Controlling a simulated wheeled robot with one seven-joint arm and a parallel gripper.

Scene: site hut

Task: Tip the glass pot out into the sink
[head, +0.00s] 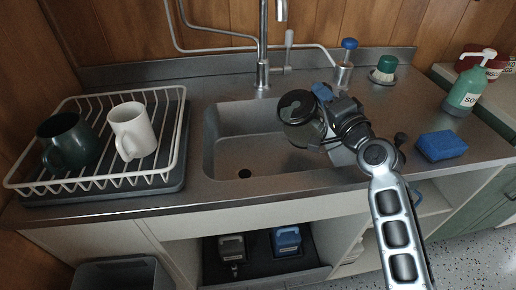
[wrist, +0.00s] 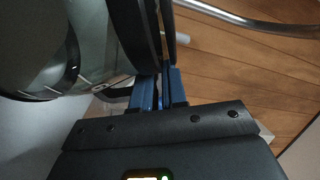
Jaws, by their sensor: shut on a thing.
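The glass pot (head: 303,130) is above the right part of the sink (head: 222,150). It is clear glass with a dark lid and a dark handle, and it looks tilted toward the left. My gripper (head: 336,108) is shut on the pot's dark handle. In the wrist view the glass pot (wrist: 85,50) fills the upper left, and the blue fingers of my gripper (wrist: 158,90) close on the dark handle beside it. I cannot tell whether liquid is in the pot. The sink basin is bare around its drain, and my arm hides its right side.
A dish rack (head: 180,130) with a dark green mug (head: 68,142) and a white mug (head: 132,130) stands left. The tap (head: 263,60) rises behind the sink. A blue sponge (head: 441,146), a soap bottle (head: 465,92) and brushes (head: 345,65) are right.

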